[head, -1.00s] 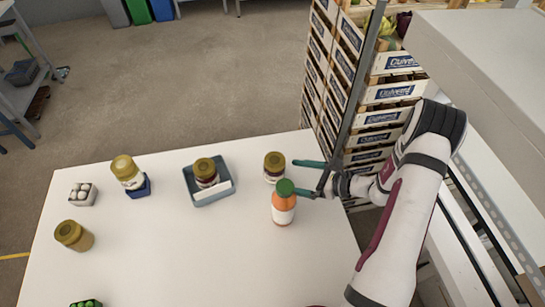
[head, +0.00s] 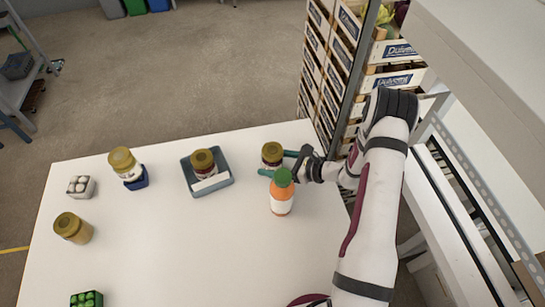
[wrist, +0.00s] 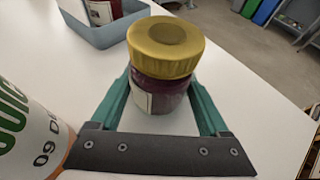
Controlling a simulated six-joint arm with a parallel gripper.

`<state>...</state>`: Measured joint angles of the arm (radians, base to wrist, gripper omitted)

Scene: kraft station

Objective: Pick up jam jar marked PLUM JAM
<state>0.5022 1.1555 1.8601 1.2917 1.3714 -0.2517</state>
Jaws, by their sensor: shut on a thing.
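A jam jar with a gold lid and dark purple contents (head: 272,151) stands near the back right of the white table. In the wrist view the same jar (wrist: 172,97) is upright between the two green fingers of my gripper (wrist: 162,85), which is shut on it. Its pale label is turned to the left and cannot be read. In the head view my gripper (head: 274,163) reaches in from the right. A similar gold-lidded dark jar (head: 203,161) stands in a blue-grey tray (head: 222,190); its label cannot be read either.
An orange bottle with a green cap (head: 281,199) stands close in front of my gripper. The table's middle is clear.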

